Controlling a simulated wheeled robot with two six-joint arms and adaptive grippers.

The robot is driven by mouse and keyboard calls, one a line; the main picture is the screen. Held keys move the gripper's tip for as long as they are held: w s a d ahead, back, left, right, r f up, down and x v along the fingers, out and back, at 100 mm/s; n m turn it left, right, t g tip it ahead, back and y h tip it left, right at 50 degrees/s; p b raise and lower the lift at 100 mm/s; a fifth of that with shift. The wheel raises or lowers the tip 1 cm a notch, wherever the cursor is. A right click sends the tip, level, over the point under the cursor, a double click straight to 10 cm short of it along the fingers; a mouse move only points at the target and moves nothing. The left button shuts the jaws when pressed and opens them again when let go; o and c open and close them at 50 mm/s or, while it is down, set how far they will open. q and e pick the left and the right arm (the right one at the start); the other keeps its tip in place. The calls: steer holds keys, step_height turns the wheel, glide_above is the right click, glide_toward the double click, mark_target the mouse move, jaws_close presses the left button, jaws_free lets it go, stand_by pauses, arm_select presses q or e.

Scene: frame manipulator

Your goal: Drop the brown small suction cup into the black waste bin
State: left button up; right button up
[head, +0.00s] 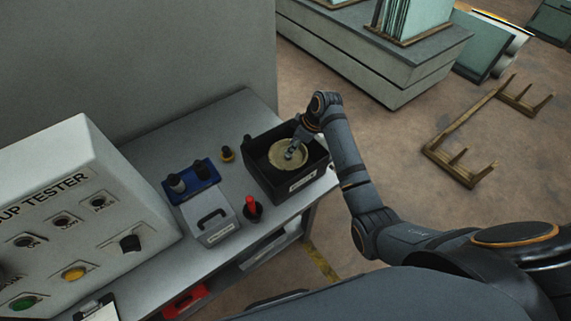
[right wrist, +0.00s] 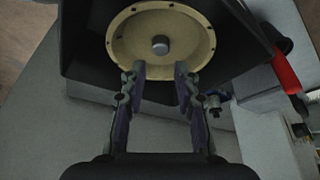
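The black waste bin (head: 262,167) stands on the bench's right end; it also shows in the right wrist view (right wrist: 85,62). A large round beige disc (right wrist: 128,45) with a grey central knob is inside it. My right gripper (head: 290,153) points down over the bin; in the right wrist view my right gripper (right wrist: 159,71) has its fingers apart with nothing held between them. A small dark-topped piece with a brownish-orange base (head: 227,154) stands on the bench left of the bin. It may be the brown small suction cup, but I cannot tell. My left gripper is out of view.
Left of the bin are a blue tray (head: 206,170) with dark cups, a grey box with a handle (head: 211,222) and a red-handled tool (head: 251,204). The tester cabinet (head: 75,185) fills the left. A wall rises behind.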

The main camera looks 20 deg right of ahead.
steer(key=shift+o, duration=1.1)
steer(key=shift+f, duration=0.1)
steer(key=v, duration=1.2)
steer(key=shift+w, duration=0.1)
